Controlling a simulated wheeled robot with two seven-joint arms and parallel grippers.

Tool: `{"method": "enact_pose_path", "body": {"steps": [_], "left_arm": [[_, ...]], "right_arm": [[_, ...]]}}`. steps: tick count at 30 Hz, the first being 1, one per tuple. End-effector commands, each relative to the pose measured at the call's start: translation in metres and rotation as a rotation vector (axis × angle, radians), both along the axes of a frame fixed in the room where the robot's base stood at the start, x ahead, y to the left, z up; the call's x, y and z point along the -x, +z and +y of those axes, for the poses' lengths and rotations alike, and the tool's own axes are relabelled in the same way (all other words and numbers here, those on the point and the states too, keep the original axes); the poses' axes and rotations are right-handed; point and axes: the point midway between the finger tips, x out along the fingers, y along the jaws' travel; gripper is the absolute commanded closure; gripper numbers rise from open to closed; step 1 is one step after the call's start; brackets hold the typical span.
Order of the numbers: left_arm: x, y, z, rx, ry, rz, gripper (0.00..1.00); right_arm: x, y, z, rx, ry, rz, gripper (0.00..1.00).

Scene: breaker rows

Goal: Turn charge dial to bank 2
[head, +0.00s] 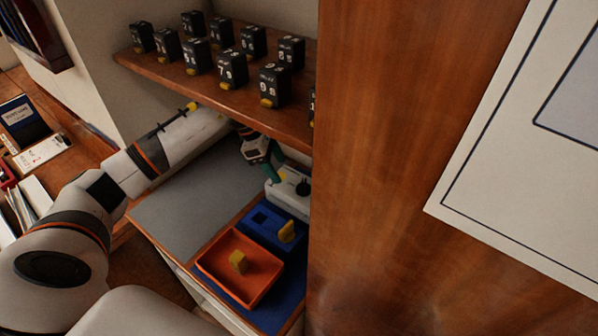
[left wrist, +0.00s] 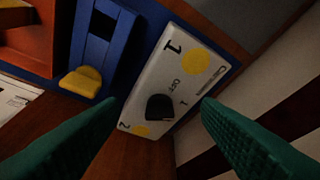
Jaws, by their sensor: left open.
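The charge dial is a black knob (left wrist: 160,107) on a white plate (left wrist: 150,75). The plate carries a large 1, a 2, the word OFF and yellow discs beside the numbers. I cannot tell for sure which mark the knob points to. In the head view the plate (head: 272,191) lies below the shelf, with the knob (head: 303,187) at its right end. My left gripper (head: 267,162) has green fingers and hovers close by the plate. In the left wrist view the open left gripper (left wrist: 160,101) has its fingers on either side of the knob, with nothing visibly held.
A shelf (head: 180,82) with several black numbered breakers hangs above my left forearm. A blue holder (head: 262,220) with a yellow piece (head: 287,231) and an orange tray (head: 215,268) with a yellow block (head: 239,262) sit nearer. A wooden panel (head: 400,150) stands right.

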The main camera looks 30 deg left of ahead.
Motion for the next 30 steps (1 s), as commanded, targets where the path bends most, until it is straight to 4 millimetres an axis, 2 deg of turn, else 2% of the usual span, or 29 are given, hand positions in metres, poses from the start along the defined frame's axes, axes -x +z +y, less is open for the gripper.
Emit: {"method": "enact_pose_path", "body": {"steps": [1,5,6,10,15,26,30], "left_arm": [[-0.004,0.005,-0.013,0.004,-0.004,-0.001,0.42],[-0.015,0.005,-0.038,0.004,-0.003,0.0,0.42],[-0.015,-0.003,-0.041,0.003,0.0,0.004,0.42],[-0.018,-0.026,-0.047,0.002,0.001,0.004,0.42],[-0.021,-0.041,-0.052,0.002,0.001,0.002,0.42],[-0.021,-0.047,-0.053,0.0,0.001,0.0,0.42],[-0.021,-0.047,-0.053,0.0,0.001,0.0,0.65]], "right_arm": [[0.0,0.009,0.0,0.0,0.0,0.0,0.64],[0.0,0.02,0.0,0.0,0.0,0.0,0.64],[0.0,0.022,0.0,0.0,0.0,0.0,0.64],[0.0,0.028,0.0,0.0,0.0,0.0,0.64],[0.0,0.032,0.0,0.0,0.0,0.0,0.64],[-0.002,0.032,0.001,-0.001,-0.001,-0.002,0.64],[-0.002,0.032,0.002,-0.003,-0.001,-0.002,0.64]]}}
